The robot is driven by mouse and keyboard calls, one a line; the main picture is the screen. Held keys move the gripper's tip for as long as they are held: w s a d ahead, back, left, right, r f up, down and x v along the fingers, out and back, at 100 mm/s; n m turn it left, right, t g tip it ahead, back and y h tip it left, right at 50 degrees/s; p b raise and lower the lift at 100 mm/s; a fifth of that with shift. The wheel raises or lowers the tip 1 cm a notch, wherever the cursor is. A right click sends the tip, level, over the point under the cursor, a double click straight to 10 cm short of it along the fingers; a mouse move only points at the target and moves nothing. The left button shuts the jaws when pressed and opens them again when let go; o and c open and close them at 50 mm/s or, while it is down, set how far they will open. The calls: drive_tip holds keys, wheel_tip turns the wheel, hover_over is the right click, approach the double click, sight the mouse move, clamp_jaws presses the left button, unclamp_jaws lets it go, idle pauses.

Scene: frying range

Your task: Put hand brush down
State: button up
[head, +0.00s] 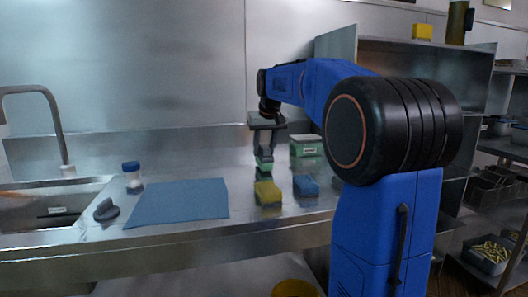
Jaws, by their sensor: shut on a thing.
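My gripper (265,152) points down over the steel counter, right of the blue mat. It is shut on a small green and dark thing, which I take to be the hand brush (264,165). The brush shows just behind a yellow block (268,193). I cannot tell whether its underside touches the counter. The fingertips are small and partly merge with the brush in this view.
A blue block (306,187) and a green container with a white lid (306,150) are right of the brush. The blue mat (180,202) is bare. A blue-capped jar (133,178), a dark grey object (106,210) and a sink (40,212) are at left.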

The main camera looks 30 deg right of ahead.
drive_tip(key=shift+f, duration=0.45)
drive_tip(key=o, duration=1.2)
drive_tip(key=shift+f, duration=0.1)
drive_tip(key=shift+o, duration=0.2)
drive_tip(key=v, duration=1.2)
